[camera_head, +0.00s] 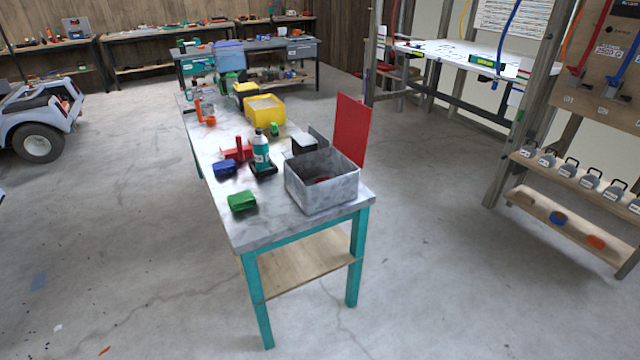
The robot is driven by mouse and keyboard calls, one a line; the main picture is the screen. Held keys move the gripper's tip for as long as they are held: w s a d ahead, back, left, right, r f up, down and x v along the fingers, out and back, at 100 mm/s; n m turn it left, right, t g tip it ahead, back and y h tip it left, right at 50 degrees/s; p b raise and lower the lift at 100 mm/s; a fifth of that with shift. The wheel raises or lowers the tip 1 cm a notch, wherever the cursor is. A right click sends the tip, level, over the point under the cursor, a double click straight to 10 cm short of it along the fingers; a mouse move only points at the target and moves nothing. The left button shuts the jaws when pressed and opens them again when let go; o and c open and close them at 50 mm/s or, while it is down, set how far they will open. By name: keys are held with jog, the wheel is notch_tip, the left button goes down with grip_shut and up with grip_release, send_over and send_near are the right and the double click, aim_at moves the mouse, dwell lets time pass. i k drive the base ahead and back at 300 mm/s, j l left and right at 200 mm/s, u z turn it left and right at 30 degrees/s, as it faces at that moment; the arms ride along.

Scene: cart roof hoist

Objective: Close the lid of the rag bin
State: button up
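The rag bin (308,194) is an open grey metal box on the near right end of the long workbench. Its red lid (352,130) stands upright at the bin's right rear side, swung open. Something dark red (321,180) lies inside the bin, mostly hidden by the walls. My gripper is not in view.
The workbench (240,234) has teal legs and a lower wooden shelf (300,266).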

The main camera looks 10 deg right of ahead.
aim_at(353, 121)
jog(key=i+j+u, duration=0.15)
jog(key=i+j, duration=0.4)
jog(key=i+j+z, duration=0.1)
jog(key=i+z, duration=0.3)
jog(key=i+j+z, duration=0.2)
jog(key=i+z, duration=0.15)
jog(key=i+l+z, duration=0.15)
jog(key=z, duration=0.3)
jog(key=i+z, duration=0.7)
jog(key=z, duration=0.25)
jog(key=i+l, duration=0.1)
jog(key=i, duration=0.7)
jog(key=i+l+u, duration=0.1)
jog(key=i+u, duration=0.15)
jog(key=u, duration=0.2)
jog(key=i+l+u, duration=0.15)
jog(key=u, duration=0.3)
jog(key=i+l+u, duration=0.25)
jog(key=u, duration=0.2)
jog(key=i+l+u, duration=0.15)
jog(key=l+u, duration=0.25)
jog(key=i+l+u, duration=0.15)
jog(key=u, duration=0.25)
jog(key=i+l+u, duration=0.1)
jog(key=l+u, duration=0.5)
jog(key=u, duration=0.2)
jog(key=l+u, duration=0.6)
jog(key=u, duration=0.2)
jog(key=i+l, duration=0.05)
